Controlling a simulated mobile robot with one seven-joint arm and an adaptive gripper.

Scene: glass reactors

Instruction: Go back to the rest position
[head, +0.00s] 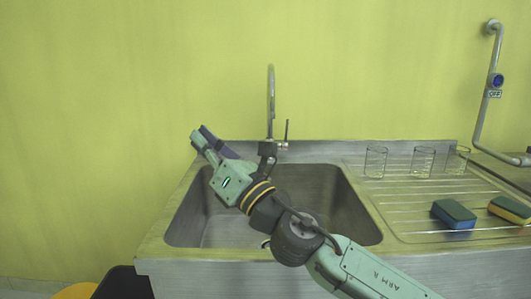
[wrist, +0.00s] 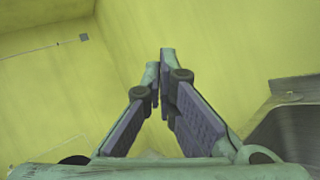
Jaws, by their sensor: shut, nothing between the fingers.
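My gripper (head: 200,136) is raised above the left back part of the sink (head: 330,208) in the head view, pointing up and to the left. In the wrist view my gripper (wrist: 160,60) shows its two fingers close together at the tips, with nothing between them. It touches no object that I can see. My arm reaches in from the lower right, across the front of the basin, and hides part of it.
A tall faucet (head: 271,100) stands behind the basin. Several glasses (head: 376,161) and two sponges (head: 453,213) are on the drainboard (head: 400,200) at right. A wall pipe with a blue valve (head: 497,80) is at far right. The wall space at left is clear.

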